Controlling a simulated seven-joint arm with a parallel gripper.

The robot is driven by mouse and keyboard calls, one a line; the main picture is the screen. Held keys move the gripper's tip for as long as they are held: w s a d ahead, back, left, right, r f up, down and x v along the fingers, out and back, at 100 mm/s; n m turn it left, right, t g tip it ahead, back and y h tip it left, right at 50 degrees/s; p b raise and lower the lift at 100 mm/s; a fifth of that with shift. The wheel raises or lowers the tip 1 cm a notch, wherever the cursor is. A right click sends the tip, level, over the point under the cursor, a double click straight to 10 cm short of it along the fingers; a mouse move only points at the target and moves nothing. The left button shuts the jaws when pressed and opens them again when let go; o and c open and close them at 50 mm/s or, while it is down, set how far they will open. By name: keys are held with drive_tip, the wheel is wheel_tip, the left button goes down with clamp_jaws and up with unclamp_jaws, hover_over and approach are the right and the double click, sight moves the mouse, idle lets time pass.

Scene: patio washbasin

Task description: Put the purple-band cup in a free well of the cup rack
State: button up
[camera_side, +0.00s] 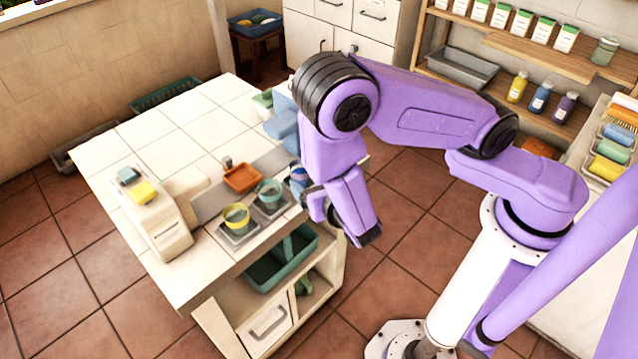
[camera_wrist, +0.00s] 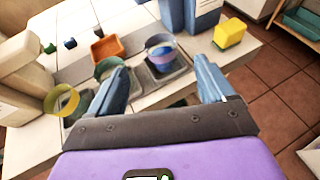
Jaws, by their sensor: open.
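The purple-band cup (camera_wrist: 160,43) is upright in the wrist view, beyond and between the fingertips of my gripper (camera_wrist: 161,66). It stands over a grey square holder, apparently a well of the cup rack (camera_wrist: 172,79). In the side view a bluish cup (camera_side: 296,174) is partly hidden behind my gripper (camera_side: 343,222). My gripper is open and empty, with a finger on each side of the view. A teal cup (camera_side: 269,190) and a yellow cup (camera_side: 236,213) stand in a row on grey square holders. I cannot tell which wells are free.
An orange tray (camera_side: 242,178) lies behind the cups. Blue cartons (camera_side: 284,124) stand at the counter's far right edge. A yellow block (camera_wrist: 228,33) sits right of the cups in the wrist view. A cream dispenser-like body (camera_side: 160,220) stands left. The tiled counter's back left (camera_side: 140,135) is clear.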

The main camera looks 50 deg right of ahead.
drive_tip(key=s+d+r+m+g+h, duration=0.3)
drive_tip(key=s+d+r+m+g, duration=0.4)
drive_tip(key=d+r+m, duration=0.4)
drive_tip(key=s+a+r+m+g+y, duration=0.1)
drive_tip(key=s+r+m+g+y, duration=0.1)
drive_tip(key=s+m+y, duration=0.2)
drive_tip(key=s+a+r+m+g+y, duration=0.1)
drive_tip(key=s+r+m+g+y, duration=0.2)
drive_tip(key=s, duration=0.6)
drive_tip(key=shift+s+r+m+y, duration=0.3)
drive_tip(key=shift+m+y, duration=0.2)
drive_tip(key=shift+y, duration=0.2)
